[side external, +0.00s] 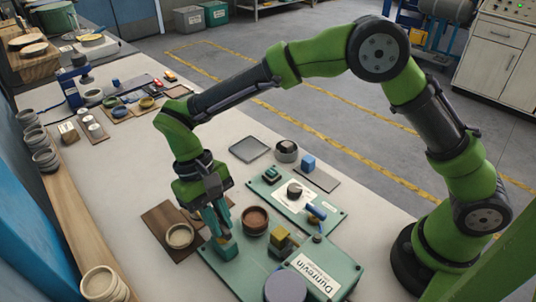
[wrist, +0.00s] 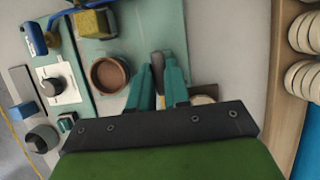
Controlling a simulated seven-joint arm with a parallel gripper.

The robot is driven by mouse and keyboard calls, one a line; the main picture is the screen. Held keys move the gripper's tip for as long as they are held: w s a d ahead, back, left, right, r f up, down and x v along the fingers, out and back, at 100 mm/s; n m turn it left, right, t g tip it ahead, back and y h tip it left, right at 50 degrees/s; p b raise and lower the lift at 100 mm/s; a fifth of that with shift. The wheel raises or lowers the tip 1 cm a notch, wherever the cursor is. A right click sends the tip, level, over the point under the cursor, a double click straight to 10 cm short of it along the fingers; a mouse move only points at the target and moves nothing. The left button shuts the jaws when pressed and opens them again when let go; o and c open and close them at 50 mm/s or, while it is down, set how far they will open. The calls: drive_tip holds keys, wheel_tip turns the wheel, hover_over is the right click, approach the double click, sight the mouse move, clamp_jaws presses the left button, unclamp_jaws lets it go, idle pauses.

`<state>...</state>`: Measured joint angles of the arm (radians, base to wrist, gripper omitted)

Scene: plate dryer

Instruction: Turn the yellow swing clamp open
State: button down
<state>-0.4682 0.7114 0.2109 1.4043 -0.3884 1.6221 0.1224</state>
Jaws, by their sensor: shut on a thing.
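My gripper (side external: 223,236) points down at the left end of the green fixture plate (side external: 338,272). In the wrist view its teal fingers (wrist: 159,82) are closed around a narrow tan and dark piece (wrist: 157,62). The fingers hide most of that piece, so I cannot tell whether it belongs to the clamp. A yellow block-shaped part (side external: 281,239) stands on the plate, right of the gripper and apart from it. It also shows at the top of the wrist view (wrist: 92,23).
A brown round cup (side external: 255,220) stands close beside the fingers. A brown board with a pale bowl (side external: 179,236) lies to the left. A second green panel (side external: 266,192) carries a dial and a blue handle (side external: 316,211). Stacked bowls (side external: 100,284) line the wooden ledge.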

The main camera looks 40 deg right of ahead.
idle(0.3)
drive_tip(key=c, duration=1.1)
unclamp_jaws()
drive_tip(key=shift+r, duration=0.1)
drive_tip(key=v, duration=1.6)
drive_tip(key=shift+w+r, duration=0.1)
drive_tip(key=shift+r, duration=0.25)
